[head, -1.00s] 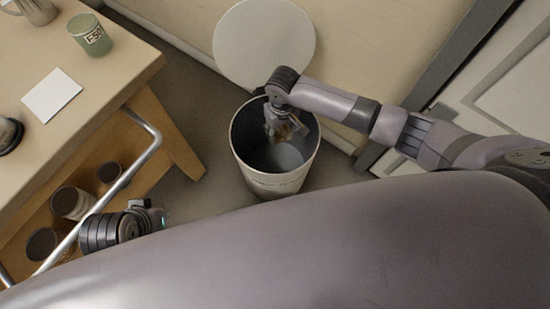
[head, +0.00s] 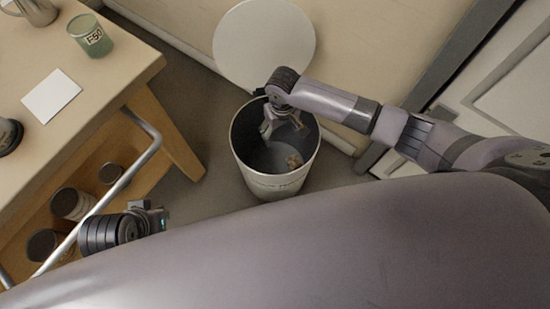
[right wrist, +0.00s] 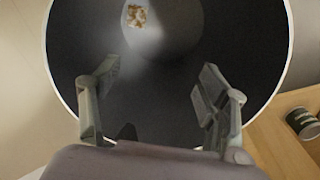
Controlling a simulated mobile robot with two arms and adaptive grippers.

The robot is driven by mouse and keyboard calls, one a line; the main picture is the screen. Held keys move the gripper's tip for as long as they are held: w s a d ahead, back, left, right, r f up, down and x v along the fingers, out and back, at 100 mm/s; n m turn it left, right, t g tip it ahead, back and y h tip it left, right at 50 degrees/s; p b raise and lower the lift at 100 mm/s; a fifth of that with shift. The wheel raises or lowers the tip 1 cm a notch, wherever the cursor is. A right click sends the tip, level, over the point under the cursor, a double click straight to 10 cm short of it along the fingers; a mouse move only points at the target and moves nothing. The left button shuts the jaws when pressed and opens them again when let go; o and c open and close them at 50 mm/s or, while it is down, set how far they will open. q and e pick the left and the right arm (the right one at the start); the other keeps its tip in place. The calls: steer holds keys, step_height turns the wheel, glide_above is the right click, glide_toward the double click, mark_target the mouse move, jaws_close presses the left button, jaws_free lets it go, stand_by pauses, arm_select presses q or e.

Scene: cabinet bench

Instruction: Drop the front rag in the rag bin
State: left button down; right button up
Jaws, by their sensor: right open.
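The rag bin (head: 255,181) is a tall pale round bin on the floor, with a dark inside. The rag (head: 293,161) is a small crumpled tan and brown piece inside the bin, low down. It also shows in the right wrist view (right wrist: 136,16), apart from the fingers. My right gripper (head: 282,132) points down into the bin's mouth, open and empty. In the right wrist view its fingers (right wrist: 150,92) are spread with nothing between them. My left gripper (head: 158,218) shows only in part at lower left, and its fingers cannot be made out.
A round pale lid (head: 264,45) stands behind the bin against the cabinet. At left is a wooden bench (head: 110,85) with a green labelled jar (head: 91,36), a white card (head: 51,96) and a metal rail (head: 140,160). Several cans sit on its lower shelf.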

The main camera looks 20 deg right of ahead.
step_height(320, 180, up, 12)
stand_by(0.4)
steer(key=shift+f, duration=0.1)
